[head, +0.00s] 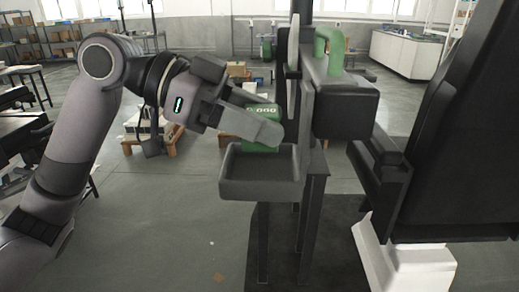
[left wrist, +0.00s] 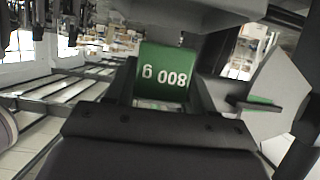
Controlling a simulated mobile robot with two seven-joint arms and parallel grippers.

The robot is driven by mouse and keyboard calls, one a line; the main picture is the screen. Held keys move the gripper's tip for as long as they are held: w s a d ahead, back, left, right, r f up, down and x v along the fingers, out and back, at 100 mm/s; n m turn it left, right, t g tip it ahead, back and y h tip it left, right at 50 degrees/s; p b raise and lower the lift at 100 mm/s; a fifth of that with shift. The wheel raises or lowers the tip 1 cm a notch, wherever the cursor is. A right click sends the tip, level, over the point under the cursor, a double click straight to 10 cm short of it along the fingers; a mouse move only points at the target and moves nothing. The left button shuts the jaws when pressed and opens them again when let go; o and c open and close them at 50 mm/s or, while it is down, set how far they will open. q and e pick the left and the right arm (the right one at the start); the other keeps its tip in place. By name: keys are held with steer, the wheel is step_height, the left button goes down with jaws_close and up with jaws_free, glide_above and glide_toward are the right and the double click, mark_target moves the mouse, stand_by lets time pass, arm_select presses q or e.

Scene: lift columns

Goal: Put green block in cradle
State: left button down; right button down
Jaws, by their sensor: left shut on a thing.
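The green block (head: 258,112) is held between the fingers of my left gripper (head: 266,122) in the head view. It sits just above the dark open cradle (head: 259,188), over its back part. The gap between block and cradle floor is hard to judge. In the left wrist view the block (left wrist: 165,75) shows white upside-down lettering "800 g", and my left gripper (left wrist: 185,90) is shut on it. My right gripper is not in view.
The cradle is mounted beside a dark column (head: 310,215). A dark box with a green curved handle (head: 330,48) stands to the right of it. A large black body with a white base fills the right side. Open floor lies to the left.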

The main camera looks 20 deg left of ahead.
mark_target(259, 148)
arm_select(q)
steer(key=shift+f, duration=2.1)
steer(key=shift+f, duration=0.15)
steer(key=c, duration=0.7)
jaws_free()
steer(key=shift+f, duration=0.1)
steer(key=shift+r, duration=0.2)
steer(key=b+v, duration=0.1)
steer(key=v, duration=1.1)
steer(key=shift+b, duration=0.4)
